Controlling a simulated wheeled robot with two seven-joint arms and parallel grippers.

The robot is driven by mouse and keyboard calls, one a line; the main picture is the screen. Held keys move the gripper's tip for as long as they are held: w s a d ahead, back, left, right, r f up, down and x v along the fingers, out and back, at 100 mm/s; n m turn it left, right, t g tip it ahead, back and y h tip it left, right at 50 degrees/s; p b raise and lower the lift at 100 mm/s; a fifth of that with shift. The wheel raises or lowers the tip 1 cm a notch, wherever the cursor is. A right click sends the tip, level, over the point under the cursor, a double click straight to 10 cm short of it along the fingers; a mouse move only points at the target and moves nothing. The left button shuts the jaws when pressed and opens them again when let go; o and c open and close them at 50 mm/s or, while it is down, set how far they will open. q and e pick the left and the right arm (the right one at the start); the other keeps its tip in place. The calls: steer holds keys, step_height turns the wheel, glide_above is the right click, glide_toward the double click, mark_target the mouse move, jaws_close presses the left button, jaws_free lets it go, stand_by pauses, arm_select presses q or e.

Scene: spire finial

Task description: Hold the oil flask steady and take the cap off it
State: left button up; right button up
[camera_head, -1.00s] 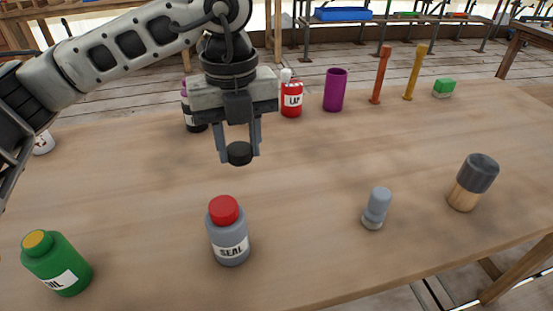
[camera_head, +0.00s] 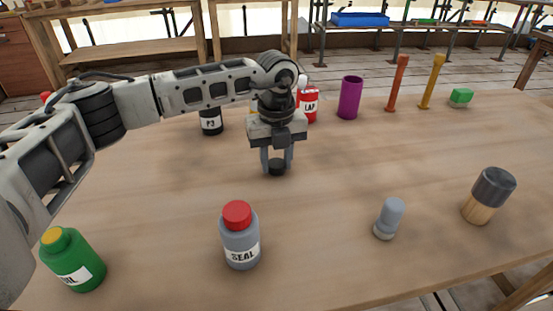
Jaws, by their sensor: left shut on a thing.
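The oil flask (camera_head: 76,263) is a green bottle at the front left, upright on the table. My left gripper (camera_head: 277,167) is far from the flask, over the middle of the table towards the back. It is shut on a small black round cap (camera_head: 277,170), held low; I cannot tell whether the cap touches the table. My right gripper is not in view.
A grey SEAL bottle (camera_head: 240,240) with a red top stands front centre. A grey peg (camera_head: 389,217) and a dark-topped wooden cylinder (camera_head: 489,195) stand right. A black bottle (camera_head: 211,122), red LAP bottle (camera_head: 309,108) and purple cup (camera_head: 349,99) stand behind. The centre right is clear.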

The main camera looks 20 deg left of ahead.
mark_target(277, 163)
arm_select(q)
steer(key=shift+f, duration=0.2)
steer(key=shift+f, duration=0.1)
steer(key=o, duration=1.1)
step_height(277, 163, up, 12)
steer(key=shift+r, duration=0.15)
